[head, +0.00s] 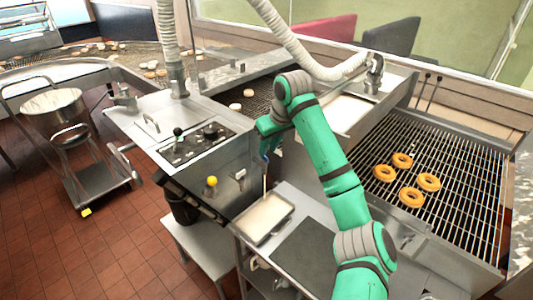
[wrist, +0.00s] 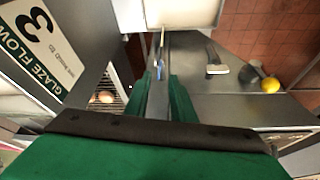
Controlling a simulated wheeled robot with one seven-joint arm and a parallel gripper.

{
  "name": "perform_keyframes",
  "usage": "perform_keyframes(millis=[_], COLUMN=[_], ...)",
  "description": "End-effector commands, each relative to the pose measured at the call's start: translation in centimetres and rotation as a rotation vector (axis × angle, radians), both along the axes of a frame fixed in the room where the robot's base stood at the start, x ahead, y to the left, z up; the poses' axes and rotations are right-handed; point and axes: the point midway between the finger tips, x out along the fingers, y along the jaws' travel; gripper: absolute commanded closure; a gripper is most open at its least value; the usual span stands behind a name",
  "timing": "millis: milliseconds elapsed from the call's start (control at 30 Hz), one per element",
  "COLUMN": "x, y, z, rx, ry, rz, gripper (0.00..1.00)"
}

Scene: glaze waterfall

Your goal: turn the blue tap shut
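The blue tap (head: 264,158) is on the front of the steel machine in the head view, partly hidden by my arm. A thin pale stream (head: 264,187) runs down below it to a white-filled tray (head: 264,216). In the wrist view the blue tap (wrist: 158,69) shows as a small blue piece at the gap between my fingertips. My gripper (wrist: 161,80) has its two green fingers apart, one on each side of that gap. I cannot tell whether either finger touches the tap. In the head view my gripper (head: 266,142) is small beside the machine front.
A silver lever (wrist: 215,66) and a yellow knob (wrist: 270,85) stick out to the right in the wrist view. A "Glaze Flow 3" sign (wrist: 42,45) is close on the left. In the head view, a wire rack (head: 455,180) holds several doughnuts (head: 411,197).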

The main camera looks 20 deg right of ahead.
Motion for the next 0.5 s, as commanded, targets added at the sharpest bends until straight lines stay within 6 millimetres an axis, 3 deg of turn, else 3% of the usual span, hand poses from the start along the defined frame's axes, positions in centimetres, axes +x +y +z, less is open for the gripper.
perform_keyframes(millis=[200,500], x=[1.0,1.5], y=[0.1,0.1], z=[-2.8,-3.9], rx=[0.001,0.0], ry=[0.001,-0.001], rz=[-0.003,-0.002], gripper=[0.77,0.77])
